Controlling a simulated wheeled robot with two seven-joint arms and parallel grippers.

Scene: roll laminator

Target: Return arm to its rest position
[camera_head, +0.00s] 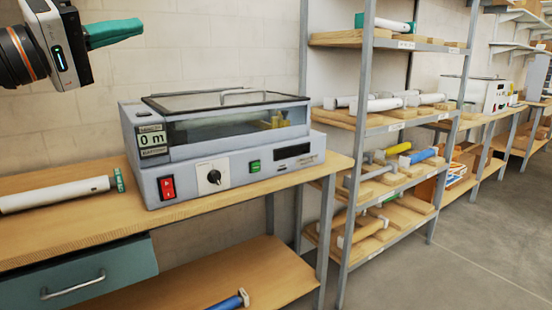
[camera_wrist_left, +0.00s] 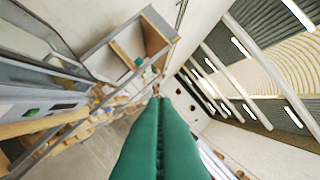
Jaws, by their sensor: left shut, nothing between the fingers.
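My left gripper (camera_head: 115,33) is at the top left of the head view, raised in front of the wall and above the bench. Its green fingers are together with nothing between them. In the left wrist view its closed fingers (camera_wrist_left: 160,140) fill the lower middle. The roll laminator (camera_head: 215,145) sits on the wooden bench, below and to the right of the gripper, well apart from it. It has a red switch (camera_head: 166,188), a black dial (camera_head: 213,177) and a green button (camera_head: 254,166). Its clear lid looks closed. My right gripper is not in view.
A white roll (camera_head: 55,195) lies on the bench (camera_head: 90,228) left of the laminator. A teal drawer (camera_head: 85,278) is below. A metal shelf rack (camera_head: 362,120) with several rolls stands to the right. The air around the left gripper is free.

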